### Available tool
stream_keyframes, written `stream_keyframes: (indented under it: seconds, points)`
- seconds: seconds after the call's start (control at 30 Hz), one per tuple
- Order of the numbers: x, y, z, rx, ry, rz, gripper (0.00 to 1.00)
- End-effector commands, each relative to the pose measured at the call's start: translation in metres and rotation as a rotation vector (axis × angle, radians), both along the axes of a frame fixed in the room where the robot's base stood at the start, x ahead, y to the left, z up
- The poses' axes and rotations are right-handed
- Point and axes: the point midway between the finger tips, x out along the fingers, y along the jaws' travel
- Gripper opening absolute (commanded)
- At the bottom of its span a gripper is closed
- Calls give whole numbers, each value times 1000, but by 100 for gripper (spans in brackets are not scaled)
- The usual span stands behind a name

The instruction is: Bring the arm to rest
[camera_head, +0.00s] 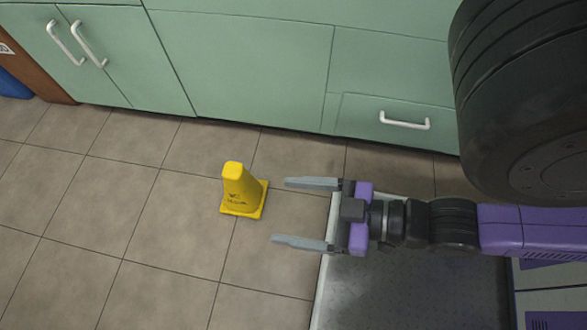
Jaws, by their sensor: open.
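My gripper (305,212) shows right of the middle in the head view. Its two grey fingers point left and stand wide apart, with nothing between them. My purple and black arm reaches in from the right edge. The gripper appears over the floor at the left edge of a dark metal plate. How high it is above the floor I cannot tell.
A yellow wet-floor cone (240,190) stands on the tiled floor (130,220), left of my fingertips and apart from them. Green cabinets (240,65) with white handles line the back. A blue object (14,84) is at the far left. The left floor is clear.

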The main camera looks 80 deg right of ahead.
Motion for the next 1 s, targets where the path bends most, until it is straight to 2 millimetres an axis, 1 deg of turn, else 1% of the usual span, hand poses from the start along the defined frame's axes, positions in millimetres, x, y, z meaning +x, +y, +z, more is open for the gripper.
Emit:
stream_keyframes:
  seconds: [0.13,0.27,0.37,0.6,1.0]
  points:
    - [0,0,6,0,1,-1,83]
    - [0,0,23,0,1,-1,83]
    - [0,0,46,-1,1,-2,83]
    - [0,0,112,-1,2,-2,83]
    - [0,0,221,-1,2,-2,83]
